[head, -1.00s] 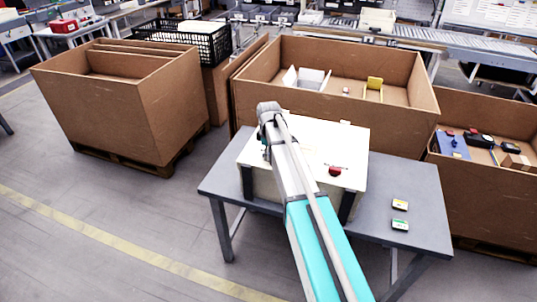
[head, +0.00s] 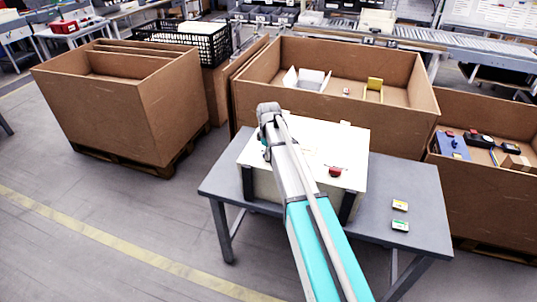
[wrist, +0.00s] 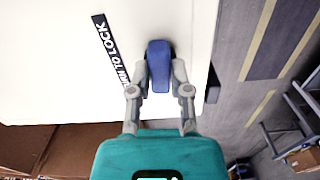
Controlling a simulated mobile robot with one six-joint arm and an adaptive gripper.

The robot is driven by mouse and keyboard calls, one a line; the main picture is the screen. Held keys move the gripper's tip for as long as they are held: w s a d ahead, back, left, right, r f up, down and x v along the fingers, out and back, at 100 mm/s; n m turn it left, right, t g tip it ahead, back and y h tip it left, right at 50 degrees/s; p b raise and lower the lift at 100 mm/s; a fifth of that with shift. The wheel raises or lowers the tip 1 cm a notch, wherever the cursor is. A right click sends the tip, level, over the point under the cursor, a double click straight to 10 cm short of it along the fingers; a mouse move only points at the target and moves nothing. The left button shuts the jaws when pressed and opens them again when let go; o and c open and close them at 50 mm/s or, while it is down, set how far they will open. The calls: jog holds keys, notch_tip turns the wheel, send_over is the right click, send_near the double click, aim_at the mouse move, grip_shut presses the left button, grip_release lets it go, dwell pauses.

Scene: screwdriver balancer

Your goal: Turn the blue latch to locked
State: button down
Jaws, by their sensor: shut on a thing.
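The blue latch (wrist: 158,62) sits on the white panel (wrist: 60,80) in the wrist view, its long side running roughly up and down the picture. My gripper (wrist: 159,75) has its two fingers on either side of the latch and is shut on it. Beside it, to the left, is a black label (wrist: 112,50) whose readable part says "TO LOCK". In the head view the white panel (head: 312,145) is the top of a box on a grey table. My arm hides the latch there. A red knob (head: 335,172) is on the panel's right part.
The grey table (head: 415,180) carries two small labelled blocks, one yellow (head: 400,205) and one green (head: 400,225), at the right. Large cardboard bins (head: 130,110) stand behind and to the left. The floor in front is clear.

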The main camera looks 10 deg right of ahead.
jog(key=m, duration=0.4)
jog(key=shift+m, duration=0.3)
jog(key=m, duration=0.9)
jog(key=shift+m, duration=1.8)
jog(key=shift+s, duration=0.1)
jog(key=c, duration=0.6)
grip_release()
jog(key=shift+o, duration=0.2)
jog(key=shift+n, duration=0.4)
